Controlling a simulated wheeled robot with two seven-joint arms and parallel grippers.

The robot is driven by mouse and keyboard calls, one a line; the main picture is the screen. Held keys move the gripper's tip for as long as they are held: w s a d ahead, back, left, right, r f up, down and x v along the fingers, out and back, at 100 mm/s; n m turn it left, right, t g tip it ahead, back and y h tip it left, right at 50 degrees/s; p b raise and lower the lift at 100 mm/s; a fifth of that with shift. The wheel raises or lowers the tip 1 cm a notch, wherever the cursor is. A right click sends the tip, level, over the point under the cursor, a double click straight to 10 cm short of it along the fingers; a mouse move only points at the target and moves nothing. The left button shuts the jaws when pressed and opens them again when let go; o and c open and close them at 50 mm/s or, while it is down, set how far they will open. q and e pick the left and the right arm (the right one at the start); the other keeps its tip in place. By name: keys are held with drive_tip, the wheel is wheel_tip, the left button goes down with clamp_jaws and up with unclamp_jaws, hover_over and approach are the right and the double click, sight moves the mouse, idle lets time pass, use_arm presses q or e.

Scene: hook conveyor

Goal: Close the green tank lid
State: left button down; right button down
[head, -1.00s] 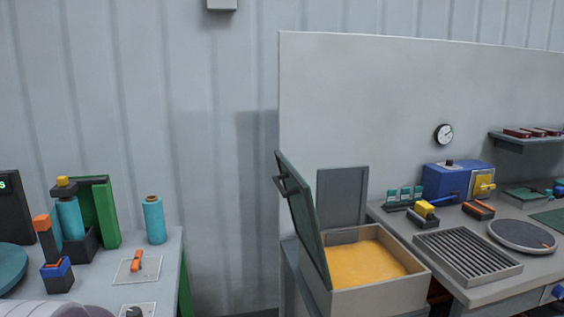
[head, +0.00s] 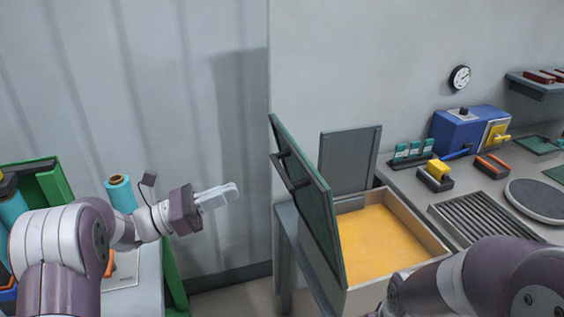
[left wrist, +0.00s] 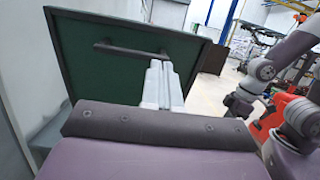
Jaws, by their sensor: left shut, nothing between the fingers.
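The green tank lid (head: 306,200) stands open, tilted up on the left side of the tank (head: 436,240), which holds yellow-orange contents. A dark bar handle (head: 287,172) is on the lid's outer face. My left gripper (head: 232,190) is shut and empty, left of the lid and apart from it in the head view. In the left wrist view the shut fingers (left wrist: 161,70) point toward the lid (left wrist: 80,62) and overlap the right end of its handle (left wrist: 125,48). My right arm shows at the lower right of the head view; its gripper is out of frame.
A grey upright panel (head: 349,160) stands behind the tank. On the right bench are a grate (head: 480,218), a round dark plate (head: 540,200) and a blue box (head: 465,132). A teal spool (head: 120,194) stands on the left bench. A gap separates the benches.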

sight(303, 163)
use_arm(q)
drive_tip(key=p+x, duration=0.6)
drive_tip(key=x, duration=0.7)
drive_tip(key=shift+r, duration=0.1)
drive_tip(key=shift+w+d, duration=0.2)
drive_tip(key=shift+d, duration=0.2)
drive_tip(key=shift+d, duration=0.15)
